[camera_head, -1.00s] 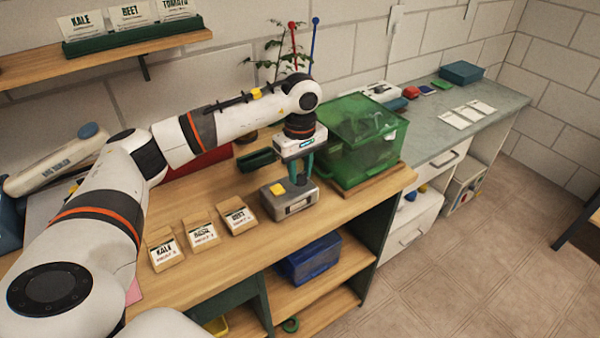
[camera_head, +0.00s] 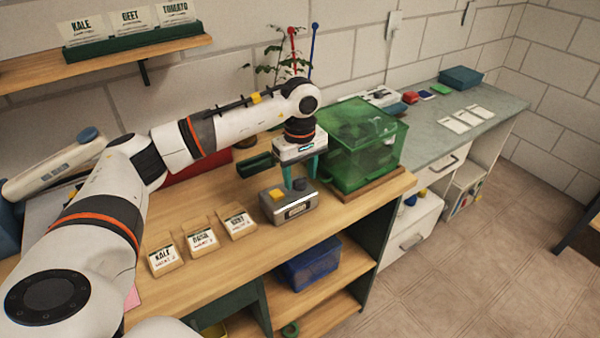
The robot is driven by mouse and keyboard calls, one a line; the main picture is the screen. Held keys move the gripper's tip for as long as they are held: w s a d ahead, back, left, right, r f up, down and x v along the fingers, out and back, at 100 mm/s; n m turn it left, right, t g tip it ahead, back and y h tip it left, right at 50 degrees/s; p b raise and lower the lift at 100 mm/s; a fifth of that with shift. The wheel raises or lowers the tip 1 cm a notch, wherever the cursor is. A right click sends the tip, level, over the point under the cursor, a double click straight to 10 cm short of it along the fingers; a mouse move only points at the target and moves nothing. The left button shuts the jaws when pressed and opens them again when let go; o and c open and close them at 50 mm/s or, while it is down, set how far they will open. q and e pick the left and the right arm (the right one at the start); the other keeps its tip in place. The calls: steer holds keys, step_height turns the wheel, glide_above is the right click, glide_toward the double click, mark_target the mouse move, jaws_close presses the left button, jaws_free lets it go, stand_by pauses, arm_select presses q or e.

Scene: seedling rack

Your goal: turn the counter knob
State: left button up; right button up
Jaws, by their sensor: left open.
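The counter (camera_head: 296,209) is a small grey box with a yellow button and a display on its front, standing on the wooden bench. Its dark knob (camera_head: 299,185) sits on top, at the right of the yellow button (camera_head: 276,193). My left gripper (camera_head: 300,180) points down over the knob with its two teal fingers apart, one on the left and one on the right of it. I cannot tell whether the fingers touch the knob. My right gripper is not in view.
A green translucent box (camera_head: 362,150) stands close at the right of the counter. Several seed packets (camera_head: 201,240) lie on the bench at the left. A dark green block (camera_head: 255,165) is behind the counter. The bench front (camera_head: 230,262) is bare.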

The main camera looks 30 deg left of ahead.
mark_target(300, 179)
arm_select(q)
steer(key=shift+r, duration=0.1)
step_height(300, 179, up, 12)
steer(key=b, duration=0.1)
steer(key=shift+b, duration=0.3)
stand_by(0.5)
